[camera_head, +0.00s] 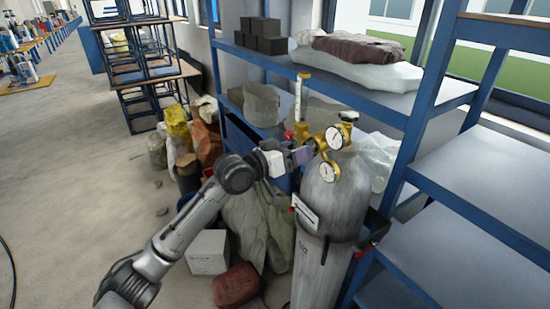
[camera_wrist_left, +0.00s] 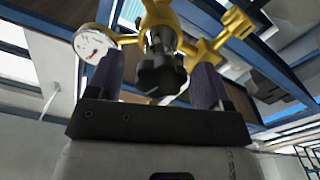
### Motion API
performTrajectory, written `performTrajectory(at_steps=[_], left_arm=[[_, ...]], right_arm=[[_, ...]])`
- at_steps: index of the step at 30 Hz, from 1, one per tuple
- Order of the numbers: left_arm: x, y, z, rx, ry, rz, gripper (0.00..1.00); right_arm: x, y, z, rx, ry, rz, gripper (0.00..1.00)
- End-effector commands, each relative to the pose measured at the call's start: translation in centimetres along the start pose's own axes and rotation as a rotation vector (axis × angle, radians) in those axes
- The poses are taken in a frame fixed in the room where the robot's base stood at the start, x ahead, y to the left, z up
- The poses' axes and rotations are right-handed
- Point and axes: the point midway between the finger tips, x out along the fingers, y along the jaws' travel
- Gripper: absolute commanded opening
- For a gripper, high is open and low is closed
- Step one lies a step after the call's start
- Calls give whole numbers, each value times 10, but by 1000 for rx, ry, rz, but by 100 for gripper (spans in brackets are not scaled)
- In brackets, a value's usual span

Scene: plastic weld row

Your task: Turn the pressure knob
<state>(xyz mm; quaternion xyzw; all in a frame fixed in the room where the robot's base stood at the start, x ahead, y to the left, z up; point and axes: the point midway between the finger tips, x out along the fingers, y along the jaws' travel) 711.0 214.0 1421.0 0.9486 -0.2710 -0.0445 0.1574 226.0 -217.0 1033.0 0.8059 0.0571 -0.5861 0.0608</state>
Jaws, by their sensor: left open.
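The black pressure knob (camera_wrist_left: 160,72) sits on the brass regulator (camera_wrist_left: 165,18) and lies between the two purple fingers of my left gripper (camera_wrist_left: 157,75) in the left wrist view. The fingers are open, one on each side; I cannot tell whether either touches the knob. In the head view my left gripper (camera_head: 308,152) is at the left side of the regulator (camera_head: 318,138), on top of the grey gas cylinder (camera_head: 330,195). The knob is hard to make out there. Two round gauges show, the upper gauge (camera_head: 335,137) and the lower gauge (camera_head: 328,172). My right gripper is not in view.
A blue shelf rack (camera_head: 375,100) stands close behind the cylinder, with dark boxes (camera_head: 260,45) and sacks on it. A clear flow tube (camera_head: 298,98) rises beside the regulator. Sacks and a white box (camera_head: 208,252) lie below my left arm. Open floor lies left.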

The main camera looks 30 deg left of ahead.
Motion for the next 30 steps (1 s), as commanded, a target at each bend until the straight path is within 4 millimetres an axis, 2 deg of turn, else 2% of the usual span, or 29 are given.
performTrajectory(at_steps=[12,18,24,30], left_arm=[[-78,-1,3,5,-2,-2,73],[-109,-1,2,4,-1,-2,73],[-126,-1,1,2,-1,-2,73],[-131,0,1,2,-1,-1,73]], right_arm=[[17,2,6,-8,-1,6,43],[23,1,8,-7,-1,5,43],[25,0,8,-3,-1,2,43],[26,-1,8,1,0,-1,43]])
